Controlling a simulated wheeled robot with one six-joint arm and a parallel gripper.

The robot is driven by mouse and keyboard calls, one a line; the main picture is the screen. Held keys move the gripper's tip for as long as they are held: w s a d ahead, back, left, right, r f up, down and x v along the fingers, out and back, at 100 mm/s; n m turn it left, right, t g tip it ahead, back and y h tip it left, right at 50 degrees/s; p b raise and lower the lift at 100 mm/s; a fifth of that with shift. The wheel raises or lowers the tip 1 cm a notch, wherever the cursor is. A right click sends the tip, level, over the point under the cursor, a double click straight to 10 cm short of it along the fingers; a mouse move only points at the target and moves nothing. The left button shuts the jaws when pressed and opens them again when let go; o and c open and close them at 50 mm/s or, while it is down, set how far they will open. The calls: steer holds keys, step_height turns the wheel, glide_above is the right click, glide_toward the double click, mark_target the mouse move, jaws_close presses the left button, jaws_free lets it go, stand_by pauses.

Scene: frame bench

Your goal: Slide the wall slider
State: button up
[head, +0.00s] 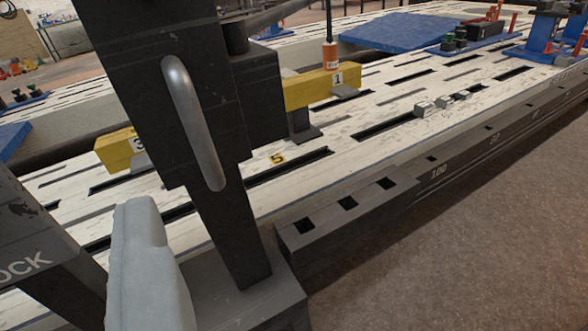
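A dark upright block (150,60) with a curved metal handle (194,122) stands close in front of me, left of centre. It may be the wall slider; I see no label on it. A dark post (238,220) runs down from it to a grey base. A pale grey rounded piece (145,270) at the lower left looks like part of my gripper. It is below and left of the handle, with no visible contact. Only this one piece shows, so opening and grip cannot be judged.
A white slotted bench (380,110) stretches behind, with yellow blocks (325,86) and a blue plate (398,32). A dark grey panel (30,250) with partly cut-off lettering stands at the left. The floor (480,220) at the right is clear.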

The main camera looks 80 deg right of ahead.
mark_target(201, 146)
step_height(201, 146, down, 6)
steer(key=s+g+h, duration=0.2)
steer(key=g, duration=0.1)
steer(key=x, duration=1.2)
steer(key=r+x, duration=0.1)
steer(key=x, duration=0.5)
steer(key=shift+s+d, duration=0.1)
steer(key=shift+s, duration=0.2)
jaws_close()
